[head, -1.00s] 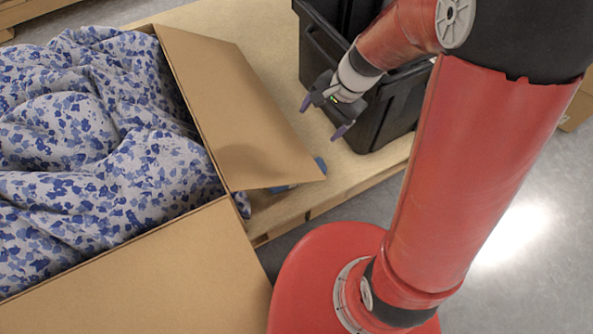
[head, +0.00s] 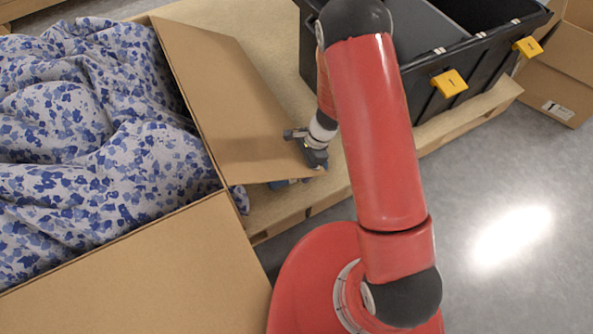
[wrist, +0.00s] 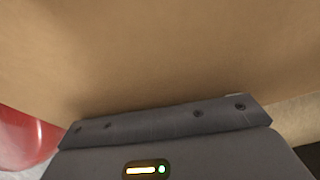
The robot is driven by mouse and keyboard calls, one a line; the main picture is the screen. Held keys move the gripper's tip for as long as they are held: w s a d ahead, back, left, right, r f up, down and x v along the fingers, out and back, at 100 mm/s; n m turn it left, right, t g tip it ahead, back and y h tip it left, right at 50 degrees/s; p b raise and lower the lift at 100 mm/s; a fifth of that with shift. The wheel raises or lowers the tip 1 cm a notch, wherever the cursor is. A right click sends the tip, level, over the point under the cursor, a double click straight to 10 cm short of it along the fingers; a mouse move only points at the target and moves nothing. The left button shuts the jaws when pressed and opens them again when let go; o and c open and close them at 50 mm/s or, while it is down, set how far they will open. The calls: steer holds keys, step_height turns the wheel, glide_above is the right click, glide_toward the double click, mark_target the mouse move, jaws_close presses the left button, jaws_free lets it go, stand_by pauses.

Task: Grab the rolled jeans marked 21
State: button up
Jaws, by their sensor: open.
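A small blue thing (head: 284,184) shows under the lower edge of a cardboard flap, on the wooden board. It may be the rolled jeans, but most of it is hidden and no mark 21 can be read. My gripper (head: 306,151) is open at the right edge of the flap, close above and to the right of the blue thing. I cannot tell whether the gripper touches the flap. In the wrist view, cardboard fills most of the picture above the gripper body, and the fingertips and jeans are not seen.
The open cardboard box (head: 140,275) with blue-patterned white cloth (head: 90,130) stands at the left. Its flap (head: 225,105) leans out over the wooden board (head: 265,215). A black bin (head: 440,60) with yellow tags stands behind my arm. Another carton (head: 560,70) is at far right.

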steer(key=shift+x, duration=1.45)
steer(key=shift+w, duration=0.1)
steer(key=c, duration=1.3)
